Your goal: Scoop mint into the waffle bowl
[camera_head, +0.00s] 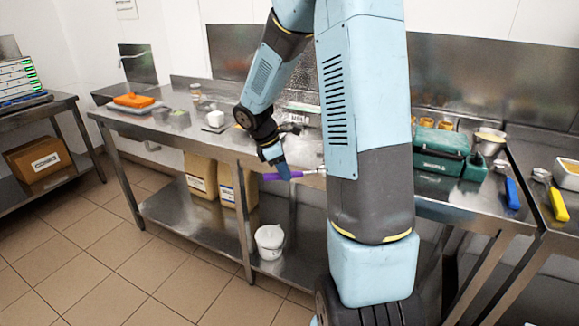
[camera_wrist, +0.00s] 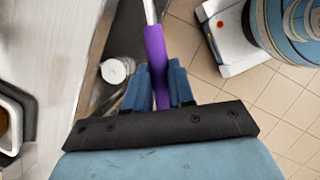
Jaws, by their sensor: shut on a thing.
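My gripper (camera_head: 275,160) is shut on a scoop with a purple handle (camera_head: 287,175), held out in front of the steel table's front edge. In the wrist view the purple handle (camera_wrist: 157,60) stands between the two blue fingers of my gripper (camera_wrist: 158,88). The metal shaft runs out of the top of that view, so the scoop's head is hidden there. In the head view the scoop's metal end lies close to my arm. I cannot make out the mint or the waffle bowl for certain; my arm hides part of the table.
A green case (camera_head: 440,150) stands on the table right of my arm. Blue-handled (camera_head: 512,194) and yellow-handled (camera_head: 557,203) scoops lie farther right. An orange item (camera_head: 133,100) is at the far left. A white bucket (camera_head: 269,240) sits below. The floor at left is clear.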

